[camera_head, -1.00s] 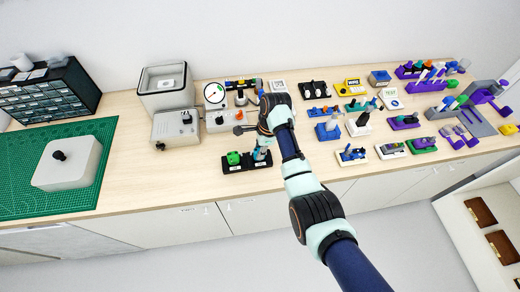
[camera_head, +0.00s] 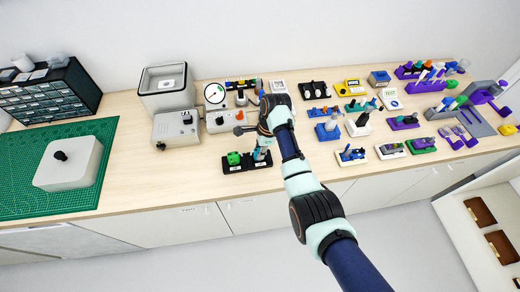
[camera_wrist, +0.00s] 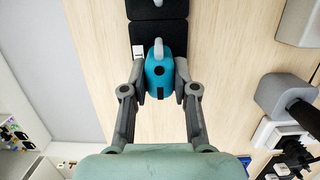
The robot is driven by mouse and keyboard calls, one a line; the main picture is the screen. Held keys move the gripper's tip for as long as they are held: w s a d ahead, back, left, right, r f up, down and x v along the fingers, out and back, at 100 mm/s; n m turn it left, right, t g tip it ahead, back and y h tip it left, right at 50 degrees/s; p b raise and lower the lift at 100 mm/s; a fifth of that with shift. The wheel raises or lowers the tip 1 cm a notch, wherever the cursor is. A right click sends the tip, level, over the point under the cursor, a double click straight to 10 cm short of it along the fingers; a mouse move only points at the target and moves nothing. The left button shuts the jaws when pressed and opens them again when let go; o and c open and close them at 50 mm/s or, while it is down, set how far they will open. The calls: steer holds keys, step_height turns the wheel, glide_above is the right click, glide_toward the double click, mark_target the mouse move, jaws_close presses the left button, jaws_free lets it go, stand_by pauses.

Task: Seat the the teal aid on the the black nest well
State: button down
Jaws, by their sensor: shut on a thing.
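The teal aid (camera_wrist: 160,78) is between my gripper's two grey fingers (camera_wrist: 160,92) in the wrist view. My gripper is shut on its sides. A light grey hook-like tip stands at the aid's far end. The aid overlaps the near part of the black nest (camera_wrist: 145,29), beside a small white label; whether it touches the well is unclear, and the well under it is hidden. In the head view the black nest (camera_head: 233,169) lies near the front edge of the bench, and my gripper (camera_head: 262,148) is over its right part.
A green piece (camera_head: 234,158) stands on the nest's left part. A grey box with a dark knob (camera_head: 176,130) and a dial gauge (camera_head: 214,93) are behind. Several coloured holders stand to the right. Bare bench lies left of the nest.

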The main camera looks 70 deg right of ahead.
steer(key=shift+f, duration=0.15)
steer(key=c, duration=0.8)
jaws_free()
steer(key=r, duration=0.2)
steer(key=s+r, duration=0.1)
steer(key=r, duration=0.4)
steer(key=shift+s+d+r, duration=0.2)
steer(key=shift+d+r, duration=0.05)
steer(key=shift+d, duration=0.15)
